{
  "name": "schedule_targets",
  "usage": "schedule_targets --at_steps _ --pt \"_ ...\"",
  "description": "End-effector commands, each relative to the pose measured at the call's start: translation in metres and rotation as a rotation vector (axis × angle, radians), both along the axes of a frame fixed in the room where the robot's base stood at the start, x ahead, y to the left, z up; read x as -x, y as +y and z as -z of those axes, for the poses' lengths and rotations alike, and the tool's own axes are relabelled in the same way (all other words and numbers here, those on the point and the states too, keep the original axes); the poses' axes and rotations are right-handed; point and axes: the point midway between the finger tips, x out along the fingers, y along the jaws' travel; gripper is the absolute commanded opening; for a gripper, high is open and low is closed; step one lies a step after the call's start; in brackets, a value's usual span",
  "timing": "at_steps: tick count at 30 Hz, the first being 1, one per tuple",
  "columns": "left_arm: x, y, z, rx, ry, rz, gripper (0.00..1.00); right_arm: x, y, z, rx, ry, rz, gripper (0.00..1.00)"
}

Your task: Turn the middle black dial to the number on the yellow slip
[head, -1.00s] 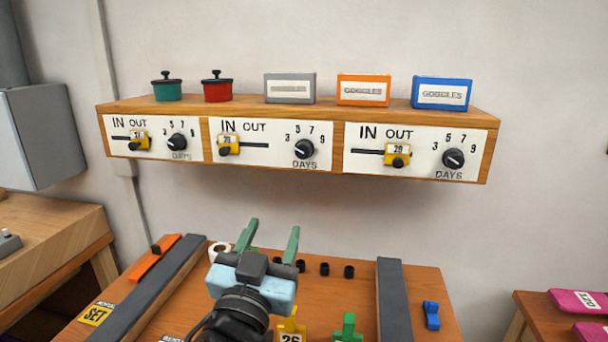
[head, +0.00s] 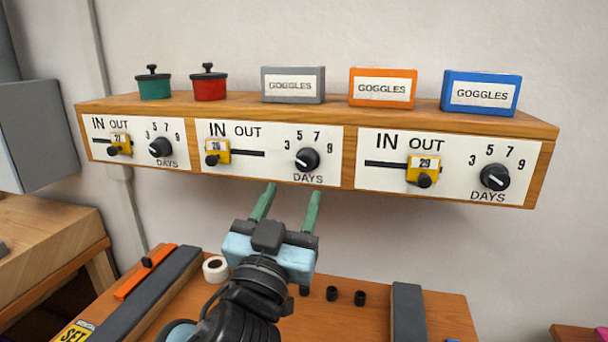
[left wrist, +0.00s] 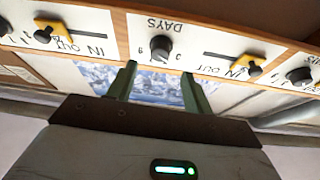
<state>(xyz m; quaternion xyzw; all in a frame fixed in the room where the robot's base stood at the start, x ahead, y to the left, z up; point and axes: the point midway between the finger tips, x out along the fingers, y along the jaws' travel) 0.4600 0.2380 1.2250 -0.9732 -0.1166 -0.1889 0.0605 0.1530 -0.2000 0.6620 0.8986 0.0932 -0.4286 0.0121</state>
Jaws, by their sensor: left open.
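The middle black dial (head: 307,159) sits on the middle white panel, with 3, 5, 7 and 9 around it and DAYS below. A pale mark shows on its face, too small to read surely. The dial also shows upside down in the left wrist view (left wrist: 161,48). A yellow card (head: 76,332) reading SET lies at the bottom left, partly cut off; no number is readable on it. My left gripper (head: 291,203) is open and empty, below and in front of the middle panel. Its fingers point up toward the dial without touching it. My right gripper is not in view.
Similar dials stand on the left (head: 160,147) and right (head: 495,177) panels. A yellow slider (head: 216,151) sits left of the middle dial. Pots and goggles boxes (head: 382,88) stand on the shelf (head: 335,113). Open space lies between shelf and bench (head: 440,310).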

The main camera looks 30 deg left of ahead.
Motion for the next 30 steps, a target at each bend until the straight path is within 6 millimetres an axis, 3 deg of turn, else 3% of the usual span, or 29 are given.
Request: schedule_targets --at_steps 5,9,15,27,30 --pt "-0.013 0.003 -0.001 -0.001 0.002 -0.001 0.51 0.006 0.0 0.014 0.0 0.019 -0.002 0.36" --pt "-0.032 0.008 -0.017 -0.005 -0.003 -0.005 0.51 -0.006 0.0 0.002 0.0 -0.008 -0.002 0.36" --pt "-0.052 0.012 -0.025 -0.003 -0.003 -0.003 0.51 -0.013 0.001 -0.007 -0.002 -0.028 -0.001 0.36" --pt "-0.059 0.014 -0.025 0.0 0.001 -0.001 0.51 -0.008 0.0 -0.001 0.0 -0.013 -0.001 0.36" --pt "-0.059 0.014 -0.025 0.0 0.001 -0.001 0.41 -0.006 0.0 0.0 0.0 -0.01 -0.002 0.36"
